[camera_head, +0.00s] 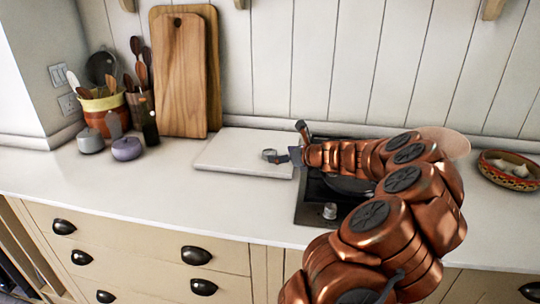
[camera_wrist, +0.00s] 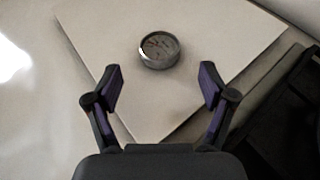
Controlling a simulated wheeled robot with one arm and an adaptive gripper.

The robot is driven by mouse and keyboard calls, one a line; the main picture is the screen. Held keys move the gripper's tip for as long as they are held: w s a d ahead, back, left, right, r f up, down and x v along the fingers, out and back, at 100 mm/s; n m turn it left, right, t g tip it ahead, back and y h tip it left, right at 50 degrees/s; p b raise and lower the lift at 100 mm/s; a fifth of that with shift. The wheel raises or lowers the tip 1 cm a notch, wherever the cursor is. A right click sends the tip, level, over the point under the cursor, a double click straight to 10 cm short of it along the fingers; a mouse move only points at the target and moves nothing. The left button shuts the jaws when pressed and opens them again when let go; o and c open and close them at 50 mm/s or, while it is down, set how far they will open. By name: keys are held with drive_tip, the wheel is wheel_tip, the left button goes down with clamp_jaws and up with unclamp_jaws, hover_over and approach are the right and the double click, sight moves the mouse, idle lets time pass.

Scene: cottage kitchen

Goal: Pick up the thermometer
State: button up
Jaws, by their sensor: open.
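In the wrist view the thermometer (camera_wrist: 159,50) lies on a white board (camera_wrist: 90,25), just beyond and between my fingertips. My gripper (camera_wrist: 161,86) is open and empty, with one finger on each side and a wide gap between them. In the head view the thermometer (camera_head: 269,155) shows near the right part of the white board (camera_head: 225,152), just left of my gripper (camera_head: 285,157). My arm reaches in from the right over the hob.
A black hob (camera_head: 310,207) with a dark pan (camera_head: 347,185) sits right of the board. Wooden cutting boards (camera_head: 180,75) lean on the back wall. Utensil pots and small jars (camera_head: 127,148) stand at left. A patterned bowl (camera_head: 508,172) is at far right. The front-left counter is clear.

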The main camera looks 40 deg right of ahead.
sight(271, 152)
drive_tip(key=shift+r+p+x, duration=0.1)
drive_tip(key=shift+p+x, duration=0.05)
drive_tip(key=shift+x, duration=1.3)
drive_tip(key=shift+r+p+x, duration=0.15)
drive_tip(key=shift+x, duration=1.3)
drive_tip(key=shift+c, duration=0.4)
drive_tip(key=c, duration=1.2)
